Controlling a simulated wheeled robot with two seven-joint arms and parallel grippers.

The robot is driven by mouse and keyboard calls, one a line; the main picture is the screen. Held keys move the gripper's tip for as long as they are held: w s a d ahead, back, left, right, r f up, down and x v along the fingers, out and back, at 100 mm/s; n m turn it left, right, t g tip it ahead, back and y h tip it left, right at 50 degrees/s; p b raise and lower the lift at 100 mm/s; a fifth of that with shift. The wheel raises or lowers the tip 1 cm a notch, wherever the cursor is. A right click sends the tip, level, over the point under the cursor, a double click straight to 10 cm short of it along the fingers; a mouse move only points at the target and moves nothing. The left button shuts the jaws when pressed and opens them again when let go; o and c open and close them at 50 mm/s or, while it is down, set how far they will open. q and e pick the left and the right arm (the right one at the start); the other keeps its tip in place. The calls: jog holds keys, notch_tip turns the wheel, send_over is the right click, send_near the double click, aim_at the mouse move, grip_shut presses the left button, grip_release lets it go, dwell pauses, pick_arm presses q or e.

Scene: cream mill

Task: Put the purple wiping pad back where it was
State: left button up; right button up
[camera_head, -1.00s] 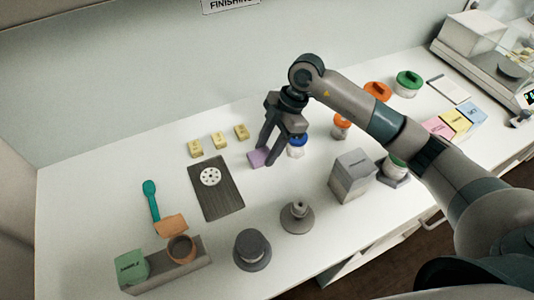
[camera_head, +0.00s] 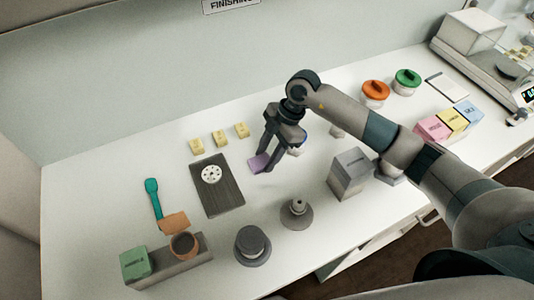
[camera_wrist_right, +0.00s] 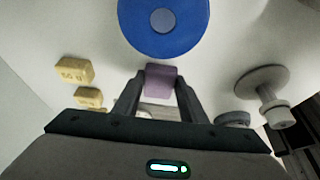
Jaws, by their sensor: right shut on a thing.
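The purple wiping pad (camera_head: 258,162) is between the fingertips of my right gripper (camera_head: 266,163), which is shut on it. In the head view the pad looks tilted, just right of the dark board (camera_head: 228,195); I cannot tell whether it touches the table. In the right wrist view the pad (camera_wrist_right: 161,80) shows between the two fingers (camera_wrist_right: 160,100). My left gripper is not in view.
A blue-lidded jar (camera_wrist_right: 163,22) is close by, mostly behind my gripper in the head view. Several yellow blocks (camera_head: 220,139) stand behind the board. A grey box (camera_head: 350,174) and grey weight-like piece (camera_head: 297,214) stand to the right and front. White table between is clear.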

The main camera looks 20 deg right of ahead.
jog(key=shift+f, duration=0.15)
jog(key=o, duration=1)
jog(key=shift+d+r+b, duration=0.25)
jog(key=shift+r+b, duration=0.05)
jog(key=shift+r, duration=0.25)
jog(key=shift+b+v, duration=2.05)
jog(key=shift+v, duration=3.55)
jog(key=shift+a, duration=0.1)
